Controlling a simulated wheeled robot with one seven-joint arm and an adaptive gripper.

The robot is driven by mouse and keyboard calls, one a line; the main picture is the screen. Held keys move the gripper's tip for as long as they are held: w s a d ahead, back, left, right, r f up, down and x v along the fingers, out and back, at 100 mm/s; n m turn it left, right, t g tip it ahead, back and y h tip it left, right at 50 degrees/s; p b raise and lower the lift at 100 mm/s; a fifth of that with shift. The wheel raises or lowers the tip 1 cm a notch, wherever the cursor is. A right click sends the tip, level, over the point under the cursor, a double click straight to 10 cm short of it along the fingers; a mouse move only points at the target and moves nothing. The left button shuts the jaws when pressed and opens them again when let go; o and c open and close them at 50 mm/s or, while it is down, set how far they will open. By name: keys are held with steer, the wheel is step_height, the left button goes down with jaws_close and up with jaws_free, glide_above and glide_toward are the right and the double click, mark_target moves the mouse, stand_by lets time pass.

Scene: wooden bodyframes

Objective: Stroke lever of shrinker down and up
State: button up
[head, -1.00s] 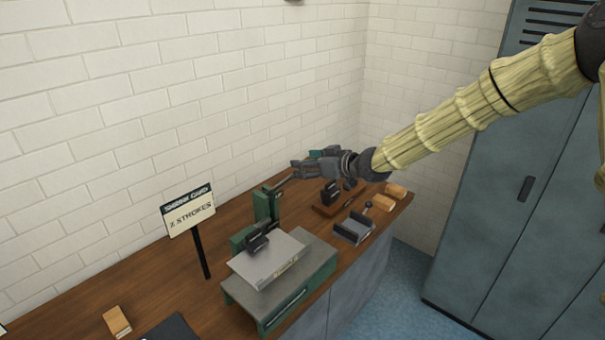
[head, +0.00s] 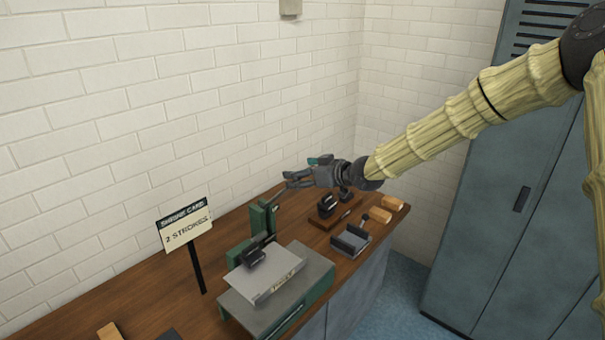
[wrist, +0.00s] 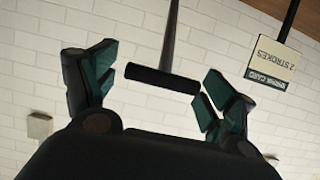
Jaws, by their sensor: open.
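The green shrinker (head: 262,219) stands on the wooden bench, with a grey sheet (head: 266,273) at its jaws and a grey-topped green base under it. My gripper (head: 292,179) is just above and right of the shrinker's top. In the wrist view my gripper (wrist: 160,85) is open, its dark green pads apart. The lever's black crossbar handle (wrist: 162,79) lies across the gap between the fingers, with its thin rod (wrist: 170,35) running up out of view. I cannot tell whether the pads touch it.
A sign reading "2 STROKES" (head: 186,225) stands left of the shrinker; it also shows upside down in the wrist view (wrist: 272,64). A grey bracket-like fixture (head: 351,240), a dark tool (head: 328,206) and wooden blocks (head: 392,203) lie to the right. A locker (head: 500,190) stands beyond.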

steer(key=shift+s+d, duration=0.1)
steer(key=shift+d, duration=0.05)
steer(key=v, duration=1.1)
steer(key=shift+s+d, duration=0.25)
steer(key=s+f+m+g+h+b, duration=0.15)
steer(key=s+f, duration=0.45)
steer(key=f, duration=0.6)
steer(key=s+f+m+g+h+b, duration=0.15)
steer(key=s+f, duration=0.45)
steer(key=f, duration=0.6)
steer(key=s+f+m+g+h, duration=0.1)
steer(key=s+f+m, duration=0.2)
steer(key=s+f, duration=0.65)
steer(key=s+d+f+m+g+h+b, duration=0.1)
steer(key=s+d+f+g+h, duration=0.2)
steer(key=s+f, duration=0.8)
steer(key=s+d+f+m+g+h+b, duration=0.2)
steer(key=s+d+f, duration=0.4)
steer(key=s, duration=1.1)
step_height(320, 180, down, 5)
steer(key=shift+s+r+g+h, duration=0.1)
steer(key=shift+s+g+h, duration=0.15)
steer(key=shift+g+h, duration=0.15)
